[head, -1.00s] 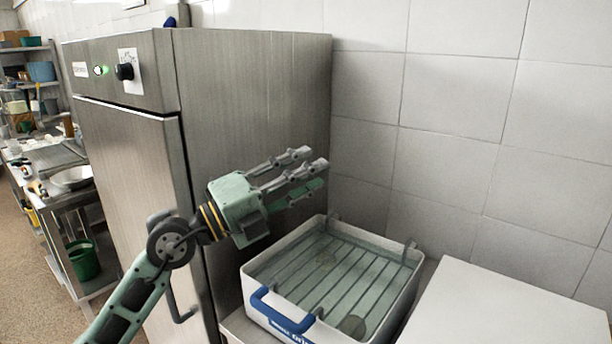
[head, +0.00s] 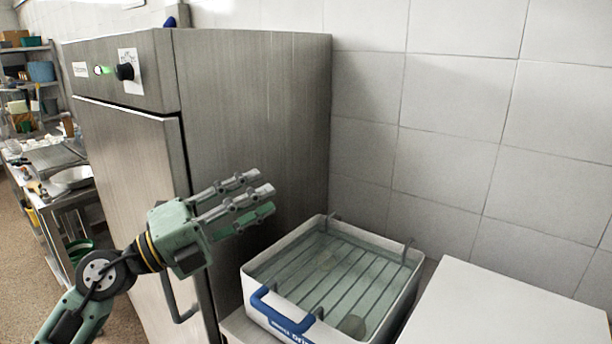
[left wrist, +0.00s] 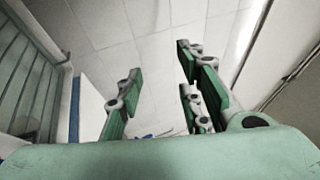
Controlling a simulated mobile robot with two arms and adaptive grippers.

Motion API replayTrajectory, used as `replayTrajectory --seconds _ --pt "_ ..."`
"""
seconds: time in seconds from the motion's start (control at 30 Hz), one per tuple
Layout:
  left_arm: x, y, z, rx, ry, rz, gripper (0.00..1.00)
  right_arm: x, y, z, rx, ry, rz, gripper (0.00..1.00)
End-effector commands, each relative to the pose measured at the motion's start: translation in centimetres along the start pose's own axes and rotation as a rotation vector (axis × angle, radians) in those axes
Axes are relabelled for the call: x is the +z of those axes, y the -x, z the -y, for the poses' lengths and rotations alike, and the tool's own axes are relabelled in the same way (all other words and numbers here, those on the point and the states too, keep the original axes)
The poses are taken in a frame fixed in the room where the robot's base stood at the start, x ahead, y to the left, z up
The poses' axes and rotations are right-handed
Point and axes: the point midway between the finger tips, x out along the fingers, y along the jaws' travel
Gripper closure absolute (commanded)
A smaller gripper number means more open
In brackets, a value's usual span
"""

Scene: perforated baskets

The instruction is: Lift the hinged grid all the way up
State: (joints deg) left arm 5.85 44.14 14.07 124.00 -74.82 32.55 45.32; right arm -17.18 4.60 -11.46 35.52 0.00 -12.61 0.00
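The hinged grid (head: 331,276) is a set of thin parallel bars lying flat in a white tub (head: 397,309) of clear greenish liquid. My left gripper (head: 257,194) is open and empty, up and to the left of the tub, in front of the steel cabinet. Its fingers are spread and point right, touching nothing. In the left wrist view the fingers (left wrist: 157,75) are apart with nothing between them, and part of the grid (left wrist: 30,82) shows at the left edge. My right gripper is out of view.
A tall steel cabinet (head: 250,110) stands left of and behind the tub. A white flat-topped block (head: 510,305) is close on the tub's right. A tiled wall (head: 460,130) rises behind. The space above the tub is clear.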

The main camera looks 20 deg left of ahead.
Motion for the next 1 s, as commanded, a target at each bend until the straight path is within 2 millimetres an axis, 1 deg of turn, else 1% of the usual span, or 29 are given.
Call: replayTrajectory --seconds 0.03,0.1,0.27,0.83,0.93,1.0 --pt "0.0 0.6 -0.1 0.002 0.003 0.001 0.66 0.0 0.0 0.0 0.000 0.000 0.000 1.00" --pt "0.0 1.2 -0.1 0.001 0.003 0.001 0.66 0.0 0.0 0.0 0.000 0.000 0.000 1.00" --pt "0.0 2.0 0.0 0.001 0.001 -0.001 0.66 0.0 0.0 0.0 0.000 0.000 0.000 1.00" --pt "0.0 2.1 0.0 -0.008 0.006 0.003 0.66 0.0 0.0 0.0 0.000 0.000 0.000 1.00" --pt "0.0 2.0 0.2 -0.060 0.046 0.029 0.66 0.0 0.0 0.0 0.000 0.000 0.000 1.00" --pt "0.3 2.2 0.5 -0.128 0.106 0.076 0.66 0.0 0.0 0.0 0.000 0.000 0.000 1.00"
